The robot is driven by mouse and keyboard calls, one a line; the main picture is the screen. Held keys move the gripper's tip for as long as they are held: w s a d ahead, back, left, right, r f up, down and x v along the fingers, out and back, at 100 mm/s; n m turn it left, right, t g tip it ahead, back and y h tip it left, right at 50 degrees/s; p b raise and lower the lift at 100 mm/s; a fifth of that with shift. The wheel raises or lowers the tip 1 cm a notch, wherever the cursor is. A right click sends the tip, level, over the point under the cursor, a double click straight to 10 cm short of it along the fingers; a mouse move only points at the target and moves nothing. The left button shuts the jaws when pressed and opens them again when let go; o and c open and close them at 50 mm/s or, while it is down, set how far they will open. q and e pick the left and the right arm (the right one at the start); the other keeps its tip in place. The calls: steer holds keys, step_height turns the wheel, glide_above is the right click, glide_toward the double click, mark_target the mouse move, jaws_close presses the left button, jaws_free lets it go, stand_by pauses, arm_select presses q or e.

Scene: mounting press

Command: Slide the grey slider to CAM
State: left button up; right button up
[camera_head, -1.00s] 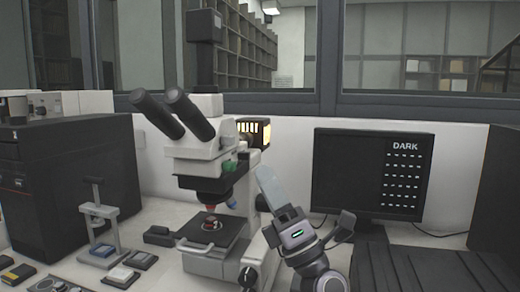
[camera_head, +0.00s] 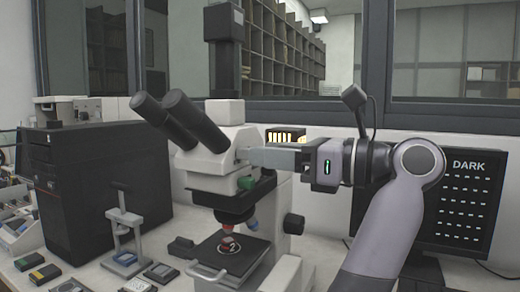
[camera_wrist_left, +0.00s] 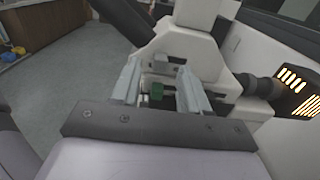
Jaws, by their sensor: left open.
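The white microscope (camera_head: 215,160) stands in the middle of the head view. A small grey piece (camera_wrist_left: 160,62) on the side of its head, which looks like the grey slider, shows between and just beyond the fingertips in the left wrist view. No CAM marking is legible. My left gripper (camera_head: 258,156) is at the right side of the microscope head, pointing left, fingers level and apart. In the wrist view, my left gripper (camera_wrist_left: 158,76) is open with nothing held. A green knob (camera_wrist_left: 157,90) sits below the grey piece. My right gripper is not in view.
The lit lamp housing (camera_head: 286,136) is close behind my left gripper. Eyepieces (camera_head: 178,118) project to the left. A monitor (camera_head: 465,205) reading DARK stands at the right, partly behind my arm. A black computer case (camera_head: 95,190) and small holders are at the left.

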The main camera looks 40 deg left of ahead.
mark_target(245, 154)
arm_select(q)
steer(key=shift+x, duration=1.4)
